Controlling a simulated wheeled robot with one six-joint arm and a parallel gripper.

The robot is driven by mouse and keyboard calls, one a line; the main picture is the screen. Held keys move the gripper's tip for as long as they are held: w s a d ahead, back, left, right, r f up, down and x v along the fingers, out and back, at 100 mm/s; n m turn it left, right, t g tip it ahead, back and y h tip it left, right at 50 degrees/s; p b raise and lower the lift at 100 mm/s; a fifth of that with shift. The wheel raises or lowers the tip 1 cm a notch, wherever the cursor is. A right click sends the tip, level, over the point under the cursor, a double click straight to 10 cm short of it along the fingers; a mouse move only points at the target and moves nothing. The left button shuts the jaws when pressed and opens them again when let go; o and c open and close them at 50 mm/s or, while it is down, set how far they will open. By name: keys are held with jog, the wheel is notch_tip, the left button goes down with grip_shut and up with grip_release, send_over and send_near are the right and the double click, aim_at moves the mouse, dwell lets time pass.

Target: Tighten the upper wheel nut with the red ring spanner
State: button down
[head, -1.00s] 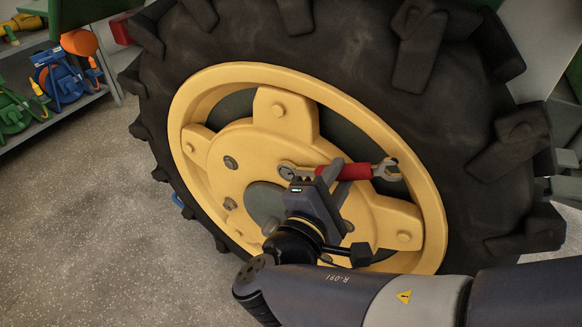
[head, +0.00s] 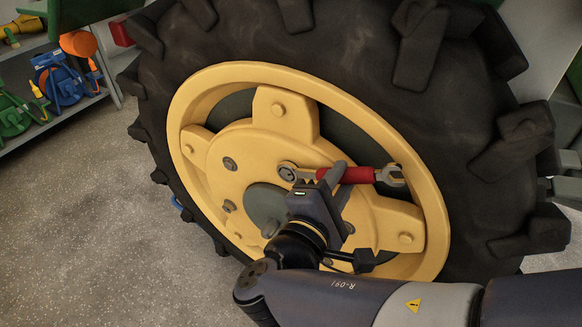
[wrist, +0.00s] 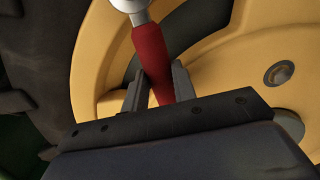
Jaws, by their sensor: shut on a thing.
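The red ring spanner (head: 358,175) lies across the yellow wheel hub, roughly level in the head view. Its ring end (head: 287,173) is at the upper right of the hub's middle, over or around a nut; I cannot tell how far it is seated. Its open-jawed end (head: 391,175) points right, near the rim. My gripper (head: 328,176) is shut on the spanner's handle. In the wrist view the jaws (wrist: 158,88) sit either side of the red handle (wrist: 152,60). Other wheel nuts show at the left (head: 229,164) and lower left (head: 229,206).
The big black tyre (head: 350,50) surrounds the yellow rim. Raised hub lugs, one at the top (head: 279,110) and one at the lower right (head: 404,238), stand near the spanner. A shelf with colourful items (head: 65,85) stands at the far left. The floor at left is clear.

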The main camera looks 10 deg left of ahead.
jog(key=shift+w+a+r+n+p, duration=0.15)
jog(key=shift+a+r+n+p, duration=0.4)
jog(key=shift+p, duration=0.6)
dwell(0.4)
jog(key=c, duration=1.7)
grip_release()
jog(key=shift+d, duration=0.2)
grip_shut()
jog(key=shift+r+n+p, duration=0.25)
jog(key=shift+n+p, duration=0.1)
jog(key=shift+p, duration=0.05)
